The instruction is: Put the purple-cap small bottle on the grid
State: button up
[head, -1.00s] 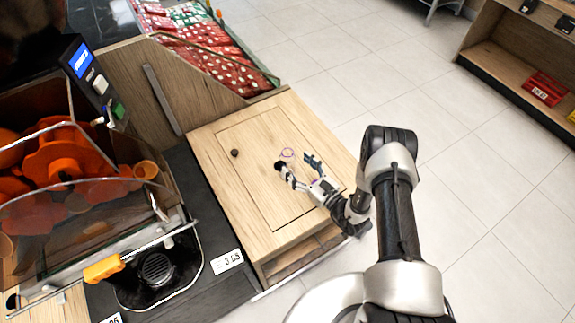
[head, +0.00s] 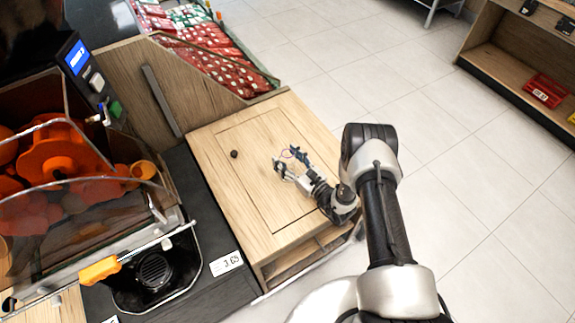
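A small purple ring-shaped outline (head: 286,153), which may be the purple-cap small bottle, shows on the wooden cabinet top; it is too small to make out clearly. My gripper (head: 287,161) is over the cabinet top with its fingers spread, close to the purple outline. One finger is left of the outline and the other is right of it. I cannot tell whether they touch it. A round black grid (head: 155,270) lies in the dark recess at the front of the orange juicer, lower left.
The wooden cabinet top (head: 230,190) is mostly clear, with a small dark knob (head: 234,154). The juicer (head: 60,165), an orange-handled bar (head: 100,270) and a price tag (head: 226,263) are left. Red packages (head: 205,65) lie behind. Open tiled floor is right.

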jog(key=c, duration=0.6)
jog(key=shift+c, duration=0.2)
jog(key=shift+r, duration=0.1)
notch_tip(320, 180, up, 20)
jog(key=p, duration=0.5)
